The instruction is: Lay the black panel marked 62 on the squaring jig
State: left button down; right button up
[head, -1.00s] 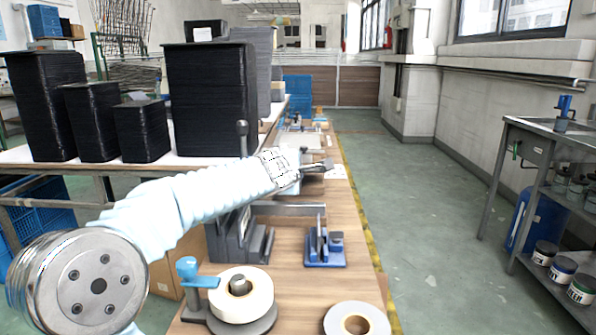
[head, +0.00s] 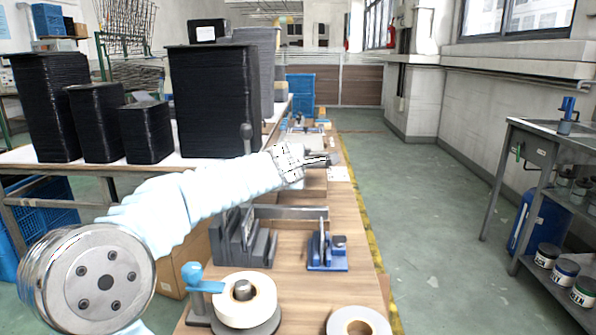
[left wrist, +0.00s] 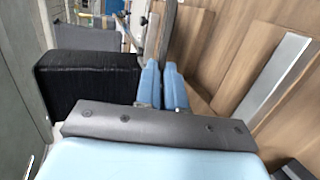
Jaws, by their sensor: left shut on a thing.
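My left gripper (head: 316,160) is held over the far part of the wooden bench. In the left wrist view its blue fingers (left wrist: 163,85) are close together on a thin dark piece seen edge-on, which I take for the black panel (left wrist: 169,32). Its number does not show, and most of it is hidden or too thin to make out. A long grey metal bar (head: 290,212) lies across the bench nearer me, beside a grey slotted stand (head: 232,246). I cannot tell for sure which fixture is the squaring jig. My right gripper is out of view.
Tall black stacks (head: 212,100) stand on the white table at left, close to my arm. A blue clamp-like tool (head: 327,252), a tape roll (head: 243,297) and a second roll (head: 358,325) sit on the near bench. The floor aisle at right is clear.

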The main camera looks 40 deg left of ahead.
pick_arm(q)
jog(key=shift+s+a+n+y, duration=0.15)
jog(key=shift+a+n+y, duration=0.15)
jog(key=shift+s+a+r, duration=0.1)
jog(key=shift+a+r, duration=0.05)
jog(key=shift+s+a+p, duration=0.25)
jog(key=shift+s+p, duration=0.1)
jog(key=shift+p, duration=0.1)
jog(key=shift+d+n+g+y+b, duration=0.1)
jog(key=shift+n+g+y+b, duration=0.4)
jog(key=shift+n+y+b, duration=0.1)
jog(key=shift+w+d, duration=0.1)
